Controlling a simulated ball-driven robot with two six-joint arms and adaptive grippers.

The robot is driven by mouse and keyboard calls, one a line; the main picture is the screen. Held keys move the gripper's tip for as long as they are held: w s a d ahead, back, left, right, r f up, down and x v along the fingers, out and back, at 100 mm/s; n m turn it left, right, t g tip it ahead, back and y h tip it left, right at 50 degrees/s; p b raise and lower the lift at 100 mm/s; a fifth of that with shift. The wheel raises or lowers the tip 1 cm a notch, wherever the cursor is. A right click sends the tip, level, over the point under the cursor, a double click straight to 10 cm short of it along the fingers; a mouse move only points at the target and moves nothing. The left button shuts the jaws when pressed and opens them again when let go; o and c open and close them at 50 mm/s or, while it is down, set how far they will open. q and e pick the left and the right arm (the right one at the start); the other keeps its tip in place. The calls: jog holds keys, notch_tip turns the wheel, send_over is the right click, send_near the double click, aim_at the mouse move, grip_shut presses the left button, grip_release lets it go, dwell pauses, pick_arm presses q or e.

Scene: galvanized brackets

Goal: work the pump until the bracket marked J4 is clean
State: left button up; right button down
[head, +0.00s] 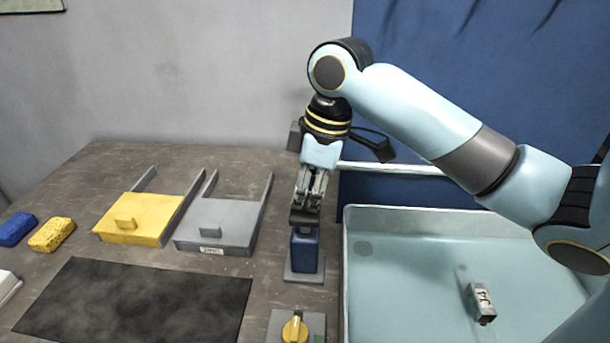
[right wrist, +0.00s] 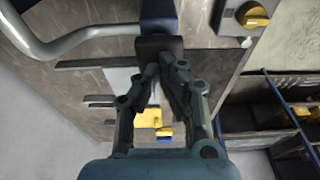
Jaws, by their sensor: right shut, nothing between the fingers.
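The bracket (head: 481,303) is a small grey metal piece in the light blue basin (head: 410,217). Its white label looks like J4, and dark patches show on its end. The pump (head: 304,252) is a blue block on a grey plate with a dark cap (head: 304,216) on top. My right gripper (head: 308,203) points down, shut and empty, with its fingertips at the cap. The right wrist view shows the fingertips (right wrist: 164,62) close against the dark cap (right wrist: 158,43); I cannot tell whether they press it. My left gripper is out of view.
A pale pipe (head: 390,168) runs above the basin's back. Left of the pump lie a grey sliding plate (head: 215,226), a yellow one (head: 140,218), a dark mat (head: 130,300), and yellow (head: 52,234) and blue (head: 17,229) sponges. A yellow knob (head: 294,330) stands in front.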

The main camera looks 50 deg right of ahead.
jog(key=shift+s+f+b, duration=0.1)
jog(key=shift+f+b, duration=0.55)
jog(key=shift+f, duration=1.05)
notch_tip(320, 180, up, 5)
jog(key=p, duration=0.5)
jog(key=shift+f+p, duration=0.15)
jog(key=shift+p, duration=0.25)
notch_tip(320, 180, up, 4)
jog(key=p, duration=0.5)
jog(key=shift+r, duration=0.45)
jog(key=shift+r+b, duration=0.3)
jog(key=shift+r, duration=0.2)
